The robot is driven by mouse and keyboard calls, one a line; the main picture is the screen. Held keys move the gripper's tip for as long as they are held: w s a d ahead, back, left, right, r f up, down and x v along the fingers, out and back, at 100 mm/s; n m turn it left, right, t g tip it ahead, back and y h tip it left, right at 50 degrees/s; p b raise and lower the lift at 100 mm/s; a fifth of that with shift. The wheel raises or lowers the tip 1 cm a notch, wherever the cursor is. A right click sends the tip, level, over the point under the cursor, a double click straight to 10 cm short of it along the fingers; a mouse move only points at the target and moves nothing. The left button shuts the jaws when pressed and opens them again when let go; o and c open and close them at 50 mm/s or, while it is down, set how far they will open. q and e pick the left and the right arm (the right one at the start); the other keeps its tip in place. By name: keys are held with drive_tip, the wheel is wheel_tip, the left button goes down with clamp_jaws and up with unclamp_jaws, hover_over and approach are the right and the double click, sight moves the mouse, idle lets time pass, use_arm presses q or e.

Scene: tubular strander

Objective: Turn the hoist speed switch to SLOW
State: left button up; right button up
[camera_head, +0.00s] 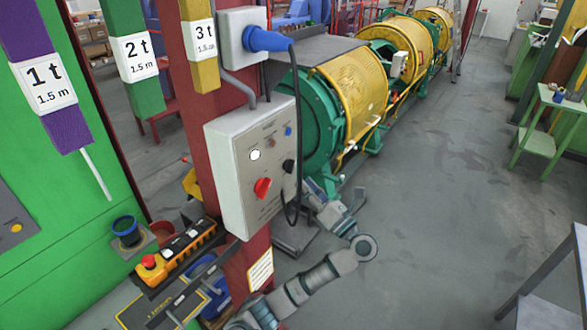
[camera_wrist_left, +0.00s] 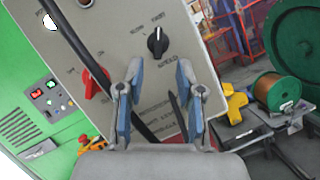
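The grey control box (camera_head: 232,172) is fixed to a red post. Its black switch knob (camera_head: 289,165) is on the right of its face, beside a hanging black cable. In the left wrist view the black knob (camera_wrist_left: 157,41) has a white mark pointing upward. Small labels stand above and left of it, too small to read surely. My left gripper (camera_head: 318,195) is right of the box in the head view, partly hidden. In the wrist view the left gripper (camera_wrist_left: 160,72) has its blue-padded fingers apart, with the knob beyond the tips and nothing between them. My right gripper is not in view.
A red switch (camera_head: 262,187) sits left of the black knob. A yellow pendant (camera_head: 170,258) with a red button is below left.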

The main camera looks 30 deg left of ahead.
sight(293, 169)
use_arm(q)
drive_tip(key=shift+p+x, duration=0.45)
drive_tip(key=shift+x, duration=2.35)
drive_tip(key=shift+r, duration=0.15)
drive_tip(key=c, duration=0.6)
drive_tip(key=shift+d+r, duration=0.1)
drive_tip(key=shift+d, duration=0.2)
clamp_jaws()
